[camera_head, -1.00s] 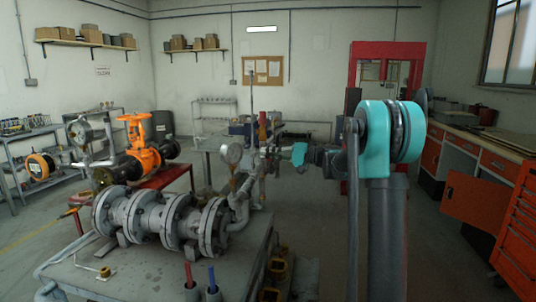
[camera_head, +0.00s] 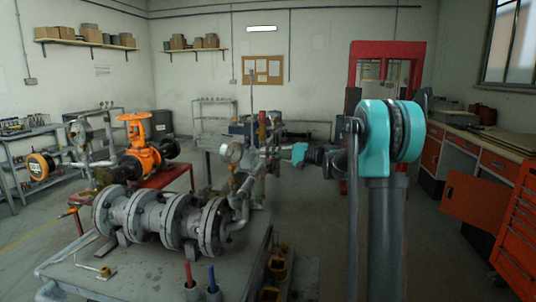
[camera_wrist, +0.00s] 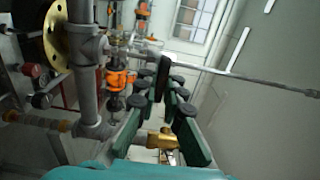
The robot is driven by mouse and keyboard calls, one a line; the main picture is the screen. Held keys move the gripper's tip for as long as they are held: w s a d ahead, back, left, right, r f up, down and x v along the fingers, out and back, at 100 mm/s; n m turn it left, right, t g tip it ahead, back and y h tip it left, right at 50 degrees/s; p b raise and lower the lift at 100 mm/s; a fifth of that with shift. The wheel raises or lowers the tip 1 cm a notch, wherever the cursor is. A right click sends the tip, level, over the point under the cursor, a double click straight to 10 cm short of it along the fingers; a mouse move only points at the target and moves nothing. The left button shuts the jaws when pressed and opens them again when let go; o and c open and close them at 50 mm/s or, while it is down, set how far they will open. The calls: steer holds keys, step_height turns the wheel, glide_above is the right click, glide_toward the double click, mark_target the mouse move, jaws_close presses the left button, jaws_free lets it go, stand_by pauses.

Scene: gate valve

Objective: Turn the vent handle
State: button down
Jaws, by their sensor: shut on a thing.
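My gripper (camera_wrist: 168,88) reaches into the pipework in the wrist view, its green fingers with dark round joints converging at the tips. It is shut on a small part there, most likely the vent handle. The tips and clutter hide that part's outline. In the head view the turquoise wrist (camera_head: 299,153) is just right of the pipe cluster (camera_head: 256,160), but the fingers are too small to make out. A thin grey rod (camera_wrist: 250,80) runs past the fingertips to the right in the wrist view. A brass fitting (camera_wrist: 160,139) shows between the fingers.
An orange valve (camera_head: 137,145) stands behind at left. Red cabinets (camera_head: 515,225) line the right wall. Open floor lies between bench and cabinets.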

steer(key=c, duration=1.6)
jaws_free()
steer(key=d, duration=0.4)
steer(key=s+d, duration=0.1)
steer(key=d, duration=0.3)
steer(key=s+d, duration=0.1)
steer(key=d, duration=0.3)
steer(key=shift+s, duration=0.15)
